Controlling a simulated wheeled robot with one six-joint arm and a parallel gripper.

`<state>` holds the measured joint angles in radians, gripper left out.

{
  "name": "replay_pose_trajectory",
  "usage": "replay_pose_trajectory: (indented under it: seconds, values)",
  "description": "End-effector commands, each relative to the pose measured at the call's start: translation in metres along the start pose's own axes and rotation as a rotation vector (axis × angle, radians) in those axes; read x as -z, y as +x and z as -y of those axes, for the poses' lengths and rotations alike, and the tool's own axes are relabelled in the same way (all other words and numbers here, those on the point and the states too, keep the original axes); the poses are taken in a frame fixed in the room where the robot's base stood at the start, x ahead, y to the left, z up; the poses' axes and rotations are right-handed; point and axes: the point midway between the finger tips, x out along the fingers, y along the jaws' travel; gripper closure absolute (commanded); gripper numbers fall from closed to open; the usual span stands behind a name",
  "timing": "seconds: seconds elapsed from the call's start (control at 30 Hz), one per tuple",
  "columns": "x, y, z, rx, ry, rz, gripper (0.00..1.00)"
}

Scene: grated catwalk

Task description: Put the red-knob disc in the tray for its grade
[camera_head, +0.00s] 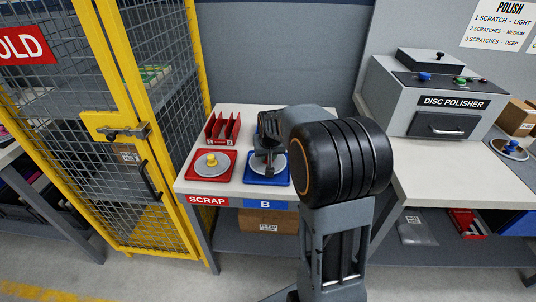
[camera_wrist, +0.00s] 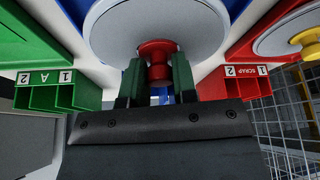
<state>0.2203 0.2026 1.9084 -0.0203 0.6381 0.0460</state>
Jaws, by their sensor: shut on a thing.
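A grey disc (camera_wrist: 200,22) with a red knob (camera_wrist: 157,52) fills the top middle of the wrist view. My gripper (camera_wrist: 157,72) is shut on the red knob, one finger on each side. In the head view the disc (camera_head: 281,164) shows partly at the blue tray (camera_head: 265,184) labelled B; my arm and gripper (camera_head: 267,158) hide the rest. The disc is over the blue tray; I cannot tell whether it rests on it. The red SCRAP tray (camera_head: 193,175) is to the left and holds a disc with a yellow knob (camera_head: 212,159). A green tray (camera_wrist: 30,40) shows in the wrist view.
A red slotted rack (camera_head: 223,128) stands behind the SCRAP tray. A yellow-framed mesh cage (camera_head: 150,110) borders the table on the left. The disc polisher (camera_head: 430,95) stands on the right bench, with a blue-knob disc (camera_head: 512,150) beside it. A polish sign (camera_head: 503,25) hangs above.

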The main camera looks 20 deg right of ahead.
Motion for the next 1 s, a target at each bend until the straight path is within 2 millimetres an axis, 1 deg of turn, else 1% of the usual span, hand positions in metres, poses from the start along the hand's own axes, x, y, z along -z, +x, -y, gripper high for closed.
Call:
replay_pose_trajectory:
  seconds: [0.27,0.8,1.0]
  values:
    - [-0.001,0.002,0.0,0.0,0.0,0.0,1.0]
    - [-0.009,0.021,0.0,0.0,0.0,0.0,1.0]
    - [-0.01,0.024,0.0,0.0,0.0,-0.001,1.0]
